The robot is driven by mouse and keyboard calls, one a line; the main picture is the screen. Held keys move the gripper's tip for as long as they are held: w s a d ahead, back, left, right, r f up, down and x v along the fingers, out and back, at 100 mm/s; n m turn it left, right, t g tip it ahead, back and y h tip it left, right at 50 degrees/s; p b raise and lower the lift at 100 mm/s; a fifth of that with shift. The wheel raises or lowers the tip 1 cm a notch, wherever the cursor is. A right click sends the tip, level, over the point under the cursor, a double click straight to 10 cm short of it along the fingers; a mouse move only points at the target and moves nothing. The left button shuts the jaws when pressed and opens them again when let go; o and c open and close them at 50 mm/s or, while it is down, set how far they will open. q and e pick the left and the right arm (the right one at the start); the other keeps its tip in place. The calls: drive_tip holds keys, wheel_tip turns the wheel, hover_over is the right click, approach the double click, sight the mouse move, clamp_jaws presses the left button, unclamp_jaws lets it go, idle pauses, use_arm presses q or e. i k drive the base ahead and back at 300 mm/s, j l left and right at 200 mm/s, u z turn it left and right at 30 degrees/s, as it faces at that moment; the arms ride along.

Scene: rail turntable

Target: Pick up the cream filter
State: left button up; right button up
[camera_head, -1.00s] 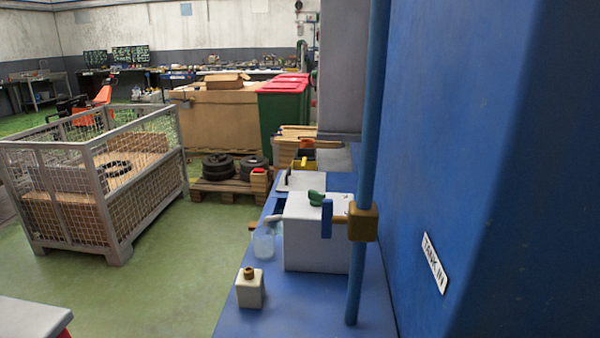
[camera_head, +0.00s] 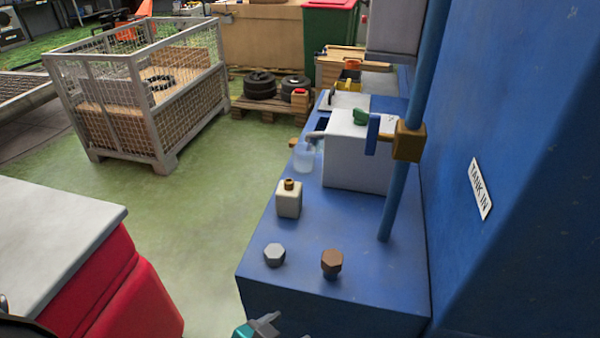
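The cream filter (camera_head: 289,201) is a small cream block with a brass-coloured cap. It stands upright on the blue bench (camera_head: 350,240), near its left edge. Nothing touches it. At the bottom edge, a teal and grey piece (camera_head: 262,328) is cut off by the frame. It seems to be the tip of my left gripper, in front of the bench and well short of the filter. Whether it is open or shut does not show. My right gripper is not in view.
A grey hex-headed piece (camera_head: 274,254) and a brown one (camera_head: 332,263) stand in front of the filter. Behind it are a clear cup (camera_head: 304,157) and a white box (camera_head: 356,150). A blue pipe (camera_head: 401,190) rises on the right. A red cabinet (camera_head: 120,285) stands at left.

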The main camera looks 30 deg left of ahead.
sight(289, 194)
drive_tip(key=k+j+u, duration=0.15)
drive_tip(key=u, duration=0.3)
drive_tip(key=j+u, duration=0.3)
drive_tip(key=u, duration=0.2)
drive_tip(key=k, duration=0.05)
